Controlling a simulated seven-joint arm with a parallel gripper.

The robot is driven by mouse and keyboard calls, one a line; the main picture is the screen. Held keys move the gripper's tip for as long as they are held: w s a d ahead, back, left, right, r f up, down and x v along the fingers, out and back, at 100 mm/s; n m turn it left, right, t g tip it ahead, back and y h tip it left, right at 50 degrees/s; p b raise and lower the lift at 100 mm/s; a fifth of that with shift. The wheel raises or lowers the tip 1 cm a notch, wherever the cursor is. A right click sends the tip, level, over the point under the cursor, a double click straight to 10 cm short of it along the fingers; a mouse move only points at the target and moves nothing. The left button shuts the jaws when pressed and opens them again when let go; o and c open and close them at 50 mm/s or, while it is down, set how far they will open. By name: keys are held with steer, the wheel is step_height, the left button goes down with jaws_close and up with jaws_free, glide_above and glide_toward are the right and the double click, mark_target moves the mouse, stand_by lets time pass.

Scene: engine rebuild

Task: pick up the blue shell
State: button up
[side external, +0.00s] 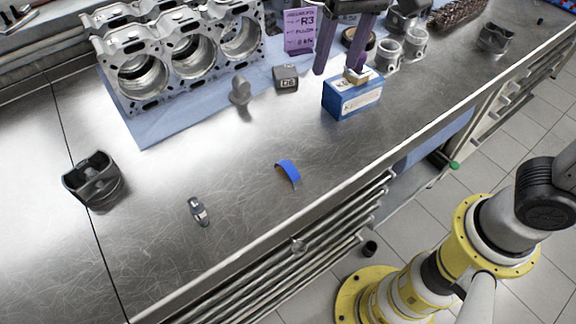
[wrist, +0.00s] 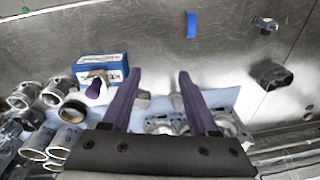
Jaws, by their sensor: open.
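The blue shell (side external: 289,172) is a thin curved strip, blue outside with a tan edge, standing on the bare metal bench. It also shows at the top of the wrist view (wrist: 191,24). My gripper (side external: 338,71) has two long purple fingers, apart with nothing between them. It hangs above the bench by the blue and white box, farther back than the shell and to its right. In the wrist view, the gripper (wrist: 160,72) points toward the bench, with the shell well beyond its fingertips. The shell is not hidden.
A blue box (side external: 352,102) with a small tan part on top stands close to my fingers. An engine block (side external: 185,55) sits on a blue mat at the back left. A dark piston (side external: 92,180) and small metal part (side external: 198,211) lie left. Bench around the shell is clear.

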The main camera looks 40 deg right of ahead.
steer(key=a+f+n+g, duration=0.1)
steer(key=a+f, duration=0.3)
steer(key=a, duration=0.2)
steer(key=n, duration=0.1)
glide_above(288, 166)
steer(key=shift+g+h, duration=0.3)
steer(key=shift+h, duration=0.1)
steer(key=f, duration=1.1)
steer(key=shift+s+d, duration=0.15)
steer(key=shift+d, duration=0.1)
steer(key=shift+a+f, duration=0.15)
steer(key=shift+f, duration=1.2)
steer(key=shift+a+f, duration=0.1)
steer(key=shift+f, duration=1.25)
jaws_close()
